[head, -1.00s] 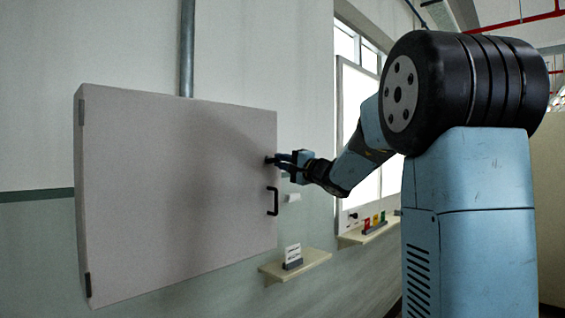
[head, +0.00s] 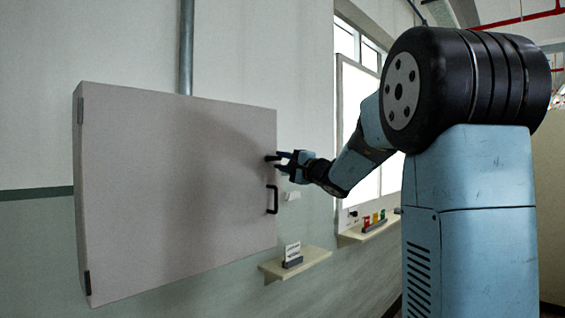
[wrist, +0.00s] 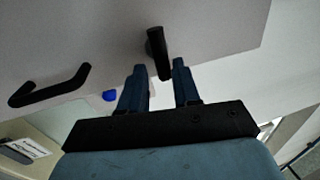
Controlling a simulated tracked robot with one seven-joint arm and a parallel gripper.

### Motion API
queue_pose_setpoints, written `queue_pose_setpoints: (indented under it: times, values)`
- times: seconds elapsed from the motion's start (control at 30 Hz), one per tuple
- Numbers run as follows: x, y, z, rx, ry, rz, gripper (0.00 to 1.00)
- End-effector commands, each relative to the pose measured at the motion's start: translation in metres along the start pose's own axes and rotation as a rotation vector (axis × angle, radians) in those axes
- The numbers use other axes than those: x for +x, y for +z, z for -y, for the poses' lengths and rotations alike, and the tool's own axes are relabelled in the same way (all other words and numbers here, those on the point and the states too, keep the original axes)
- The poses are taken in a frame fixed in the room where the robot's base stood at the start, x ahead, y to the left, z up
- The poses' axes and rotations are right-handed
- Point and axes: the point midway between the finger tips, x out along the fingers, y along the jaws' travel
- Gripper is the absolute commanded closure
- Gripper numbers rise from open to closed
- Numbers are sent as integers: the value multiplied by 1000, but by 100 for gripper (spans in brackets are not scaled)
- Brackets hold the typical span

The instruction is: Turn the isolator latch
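The isolator latch is a small black lever on the right edge of the grey cabinet door (head: 175,190), above the door handle. It shows in the wrist view (wrist: 158,52) as a round boss with a short lever, its lower end between my fingertips. My gripper (head: 280,160) is at the latch, and in the wrist view (wrist: 160,68) its two blue fingers stand apart, with gaps visible on both sides of the lever. I cannot tell whether either finger touches it. The door looks closed.
The black door handle (head: 272,200) is just below the latch; it also shows in the wrist view (wrist: 50,88). A shelf (head: 312,260) with a white card (head: 292,251) is below right. Another shelf (head: 352,234) holds coloured cards.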

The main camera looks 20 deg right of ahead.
Motion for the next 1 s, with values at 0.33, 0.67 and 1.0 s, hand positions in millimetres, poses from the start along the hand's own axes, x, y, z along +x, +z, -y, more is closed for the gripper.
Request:
queue_pose_setpoints:
  times: [0.33,0.67,1.0]
  values:
    - [0,2,2,-2,-3,5,58]
    - [-38,1,2,-2,-3,2,58]
    - [-104,1,1,-3,-3,1,58]
